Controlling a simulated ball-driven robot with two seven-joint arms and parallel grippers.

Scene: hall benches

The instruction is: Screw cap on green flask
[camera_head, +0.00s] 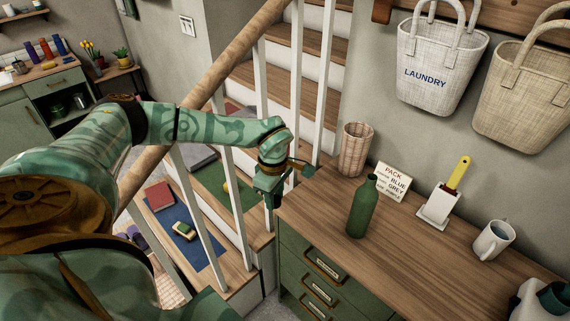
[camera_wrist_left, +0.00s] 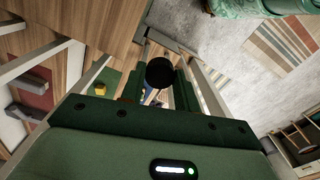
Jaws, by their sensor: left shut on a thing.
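The green flask (camera_head: 363,207) stands upright on the wooden top of the drawer cabinet in the head view. Its narrow neck is bare at the top. My left gripper (camera_head: 298,168) is above the cabinet's left edge, left of the flask and apart from it. In the left wrist view its dark green fingers (camera_wrist_left: 168,88) are shut on a round black cap (camera_wrist_left: 160,72), held at the fingertips. In the head view the cap is too small to make out clearly.
A wicker basket (camera_head: 355,150) and a lettered card (camera_head: 393,181) stand behind the flask. A holder with a yellow-handled brush (camera_head: 440,205) and a mug (camera_head: 492,240) are to the right. White balusters (camera_head: 327,80) rise close beside my left gripper.

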